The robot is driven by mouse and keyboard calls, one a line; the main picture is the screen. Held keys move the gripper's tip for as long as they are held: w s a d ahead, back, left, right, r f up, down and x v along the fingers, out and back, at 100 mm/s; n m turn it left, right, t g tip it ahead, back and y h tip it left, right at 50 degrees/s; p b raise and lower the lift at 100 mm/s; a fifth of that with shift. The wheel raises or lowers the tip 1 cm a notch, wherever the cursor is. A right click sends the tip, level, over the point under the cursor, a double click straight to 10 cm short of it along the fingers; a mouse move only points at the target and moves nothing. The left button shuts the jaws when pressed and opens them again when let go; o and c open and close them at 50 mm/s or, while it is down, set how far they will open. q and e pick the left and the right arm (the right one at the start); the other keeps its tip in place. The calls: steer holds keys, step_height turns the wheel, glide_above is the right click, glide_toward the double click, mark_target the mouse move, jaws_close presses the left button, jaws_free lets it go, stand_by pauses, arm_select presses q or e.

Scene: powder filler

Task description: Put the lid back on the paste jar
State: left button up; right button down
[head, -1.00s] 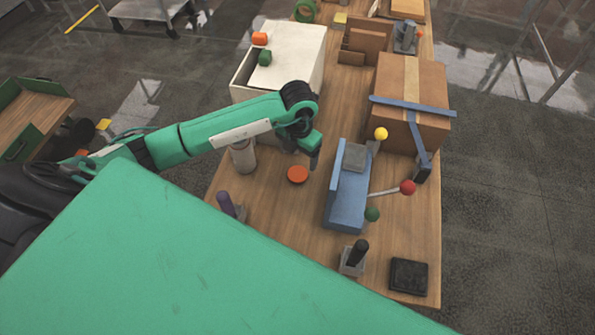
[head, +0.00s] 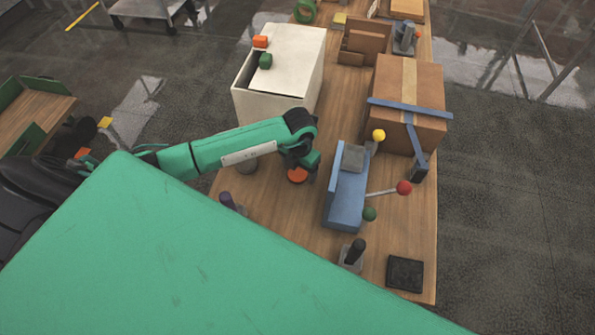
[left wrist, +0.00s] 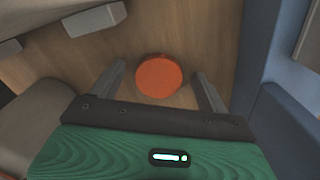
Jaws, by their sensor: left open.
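The orange-red round lid (head: 297,175) lies flat on the wooden table, left of the blue machine. In the left wrist view the lid (left wrist: 159,76) is between and slightly beyond the open fingers of my left gripper (left wrist: 160,82), with a gap on each side. In the head view my left gripper (head: 307,172) is low over the lid and partly covers it. The paste jar is likely the grey-beige container (head: 246,167) left of the lid, mostly hidden by my left arm. My right gripper is out of view.
A blue machine (head: 346,200) with a red-knobbed lever stands right of the lid. A white box (head: 275,100) stands behind my left arm. A strapped cardboard box (head: 410,90) is at the back right. A purple-topped item (head: 228,201) and a black-handled tool (head: 352,254) stand nearer.

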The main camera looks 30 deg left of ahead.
mark_target(299, 172)
arm_select(q)
steer(key=c, duration=1)
steer(key=shift+c, duration=0.2)
steer(key=shift+r, duration=0.1)
step_height(299, 172, up, 20)
steer(key=b, duration=0.4)
